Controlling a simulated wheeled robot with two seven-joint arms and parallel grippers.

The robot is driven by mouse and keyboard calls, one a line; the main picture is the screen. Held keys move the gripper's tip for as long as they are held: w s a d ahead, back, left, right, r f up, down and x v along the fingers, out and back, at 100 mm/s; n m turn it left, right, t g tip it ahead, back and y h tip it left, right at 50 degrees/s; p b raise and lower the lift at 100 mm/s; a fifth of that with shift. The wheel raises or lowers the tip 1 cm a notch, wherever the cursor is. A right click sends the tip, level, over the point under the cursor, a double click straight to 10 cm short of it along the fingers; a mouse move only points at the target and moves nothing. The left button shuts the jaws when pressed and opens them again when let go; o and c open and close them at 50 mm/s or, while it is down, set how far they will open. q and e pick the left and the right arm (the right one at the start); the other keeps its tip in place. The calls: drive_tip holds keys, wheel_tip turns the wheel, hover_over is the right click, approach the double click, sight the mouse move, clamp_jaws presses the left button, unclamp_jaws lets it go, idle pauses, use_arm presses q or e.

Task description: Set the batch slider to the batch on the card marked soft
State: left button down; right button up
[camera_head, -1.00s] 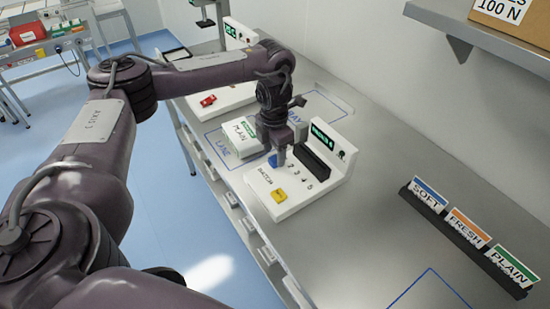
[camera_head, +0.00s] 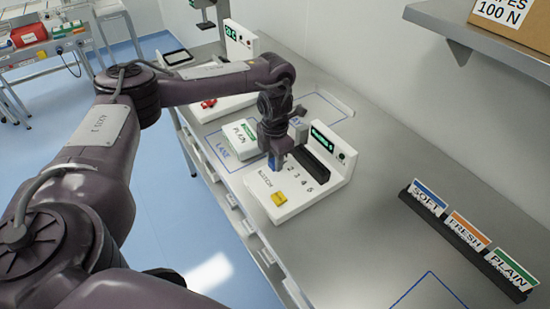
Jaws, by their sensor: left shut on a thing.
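The batch unit (camera_head: 292,204) is a white box with a dark slot, a small green display (camera_head: 322,136) and a numbered scale beside the word BATCH. Its blue slider knob (camera_head: 273,162) is partly hidden by my left gripper (camera_head: 275,160), which points down and is shut on it near the low end of the scale. The yellow button (camera_head: 279,198) is on the same face. The SOFT card (camera_head: 427,197) has a blue band and stands first in a black rack (camera_head: 462,235) at right; its batch number is not readable. My right gripper is not in view.
The FRESH card (camera_head: 467,231) and PLAIN card (camera_head: 512,268) share the rack. A white PLAIN package (camera_head: 239,140) lies behind the unit near a blue LANE outline. A shelf (camera_head: 480,50) with a carton overhangs at upper right. The counter between unit and rack is clear.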

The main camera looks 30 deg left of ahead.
sight(281, 174)
use_arm(q)
drive_tip(key=shift+s+d+r+p, duration=0.1)
drive_tip(key=shift+s+d+p, duration=0.2)
drive_tip(key=shift+d, duration=0.4)
drive_tip(key=shift+s+d+p, duration=0.15)
drive_tip(key=shift+s+d, duration=0.1)
drive_tip(key=shift+d, duration=0.45)
drive_tip(key=c, duration=1.1)
unclamp_jaws()
drive_tip(key=shift+r, duration=0.2)
wheel_tip(281, 174, up, 7)
drive_tip(key=shift+r+p, duration=0.2)
drive_tip(key=shift+p, duration=0.25)
